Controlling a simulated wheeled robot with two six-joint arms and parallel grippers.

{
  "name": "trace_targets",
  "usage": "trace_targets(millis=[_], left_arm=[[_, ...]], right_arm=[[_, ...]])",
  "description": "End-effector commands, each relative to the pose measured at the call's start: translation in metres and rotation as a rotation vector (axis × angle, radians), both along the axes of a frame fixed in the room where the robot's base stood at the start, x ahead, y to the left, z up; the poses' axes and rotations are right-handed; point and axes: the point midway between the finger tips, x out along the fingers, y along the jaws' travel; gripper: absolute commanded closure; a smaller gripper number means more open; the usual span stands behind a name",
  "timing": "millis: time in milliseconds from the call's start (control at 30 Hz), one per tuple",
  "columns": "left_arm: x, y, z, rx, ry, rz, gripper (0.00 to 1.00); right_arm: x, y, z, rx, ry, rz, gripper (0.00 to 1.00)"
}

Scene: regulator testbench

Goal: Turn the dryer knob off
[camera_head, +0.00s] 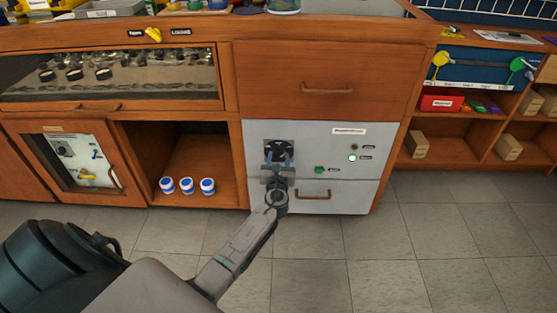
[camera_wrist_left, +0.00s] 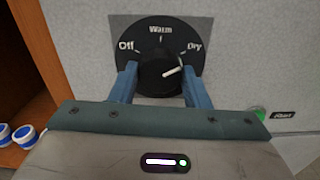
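The dryer knob (camera_wrist_left: 160,78) is black and round, on a black dial (camera_wrist_left: 160,40) marked Off at left, Warm at top and Dry at right. Its white pointer line points right and slightly up, towards the Dry side. In the head view the dial (camera_head: 268,148) sits on the grey dryer front (camera_head: 330,190). My left gripper (camera_head: 279,160) is in front of the dial. In the left wrist view its blue fingers (camera_wrist_left: 160,68) are apart, one on each side of the knob; contact cannot be told. My right gripper is not in view.
A green button (camera_head: 319,170) marked Start is right of the dial, with a lit indicator (camera_head: 352,158) above it. A brown handle (camera_head: 312,194) is below. Several blue-and-white jars (camera_head: 187,186) stand in the open shelf at left. The tiled floor in front is clear.

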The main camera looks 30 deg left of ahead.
Motion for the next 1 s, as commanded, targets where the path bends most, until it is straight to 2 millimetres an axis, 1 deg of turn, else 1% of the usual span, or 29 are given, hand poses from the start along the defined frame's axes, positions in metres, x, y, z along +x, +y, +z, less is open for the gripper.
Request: trace_targets(millis=[33,67,100,267,467,667,1000], left_arm=[[0.0,0.0,0.0,0.0,0.0,0.0,0.73],[0.0,0.0,0.0,0.0,0.0,0.0,0.79],[0.0,0.0,0.0,0.0,0.0,0.0,0.8],[0.0,0.0,0.0,-0.007,-0.004,0.0,0.8],[0.0,0.0,-0.001,-0.054,-0.033,0.0,0.8],[0.0,-0.001,-0.003,-0.164,-0.1,0.0,0.8],[0.0,-0.001,-0.003,-0.434,-0.266,0.0,0.8]], right_arm=[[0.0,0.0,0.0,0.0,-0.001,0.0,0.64],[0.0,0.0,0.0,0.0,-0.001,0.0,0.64],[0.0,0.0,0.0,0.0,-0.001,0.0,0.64],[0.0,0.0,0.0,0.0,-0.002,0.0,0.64],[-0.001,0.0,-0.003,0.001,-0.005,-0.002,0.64],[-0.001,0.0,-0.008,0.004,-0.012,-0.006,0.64],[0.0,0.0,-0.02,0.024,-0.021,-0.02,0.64]])
